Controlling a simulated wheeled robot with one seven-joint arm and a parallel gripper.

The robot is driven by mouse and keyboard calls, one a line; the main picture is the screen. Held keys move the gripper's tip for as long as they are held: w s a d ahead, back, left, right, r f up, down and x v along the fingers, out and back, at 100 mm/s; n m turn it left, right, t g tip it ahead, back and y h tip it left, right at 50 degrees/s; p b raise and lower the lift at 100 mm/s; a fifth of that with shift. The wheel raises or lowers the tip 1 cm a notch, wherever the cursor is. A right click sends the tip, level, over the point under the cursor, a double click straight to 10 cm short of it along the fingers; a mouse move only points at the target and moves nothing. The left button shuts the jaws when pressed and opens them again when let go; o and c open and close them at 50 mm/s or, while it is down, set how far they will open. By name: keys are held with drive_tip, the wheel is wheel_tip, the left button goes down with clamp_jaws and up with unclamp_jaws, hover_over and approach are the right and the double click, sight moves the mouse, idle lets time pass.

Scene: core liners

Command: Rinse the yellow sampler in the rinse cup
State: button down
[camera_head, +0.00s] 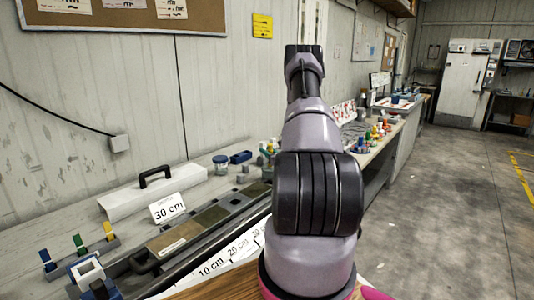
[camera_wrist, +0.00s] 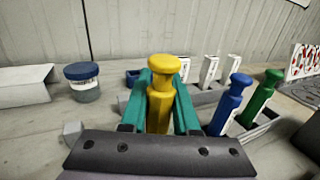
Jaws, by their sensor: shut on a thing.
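My gripper (camera_wrist: 161,82) is shut on the yellow sampler (camera_wrist: 163,66) in the wrist view. Its two teal fingers stand on either side of the sampler's shaft. The sampler's round yellow head is at the top, and its lower end is hidden behind the dark gripper body. A small jar with a blue top and grey-blue body (camera_wrist: 83,84) stands left of the gripper, apart from it; I cannot tell whether it is the rinse cup. A similar jar shows on the bench in the head view (camera_head: 221,166). My arm hides the gripper in the head view.
A blue sampler (camera_wrist: 231,101) and a green sampler (camera_wrist: 261,97) stand to the right in the wrist view. White upright pieces (camera_wrist: 208,71) are behind them. The floor at right is clear.

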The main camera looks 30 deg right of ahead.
wheel_tip(320, 180, up, 8)
drive_tip(key=shift+r, duration=0.25)
idle(0.8)
idle(0.5)
drive_tip(key=shift+s, duration=0.1)
idle(0.4)
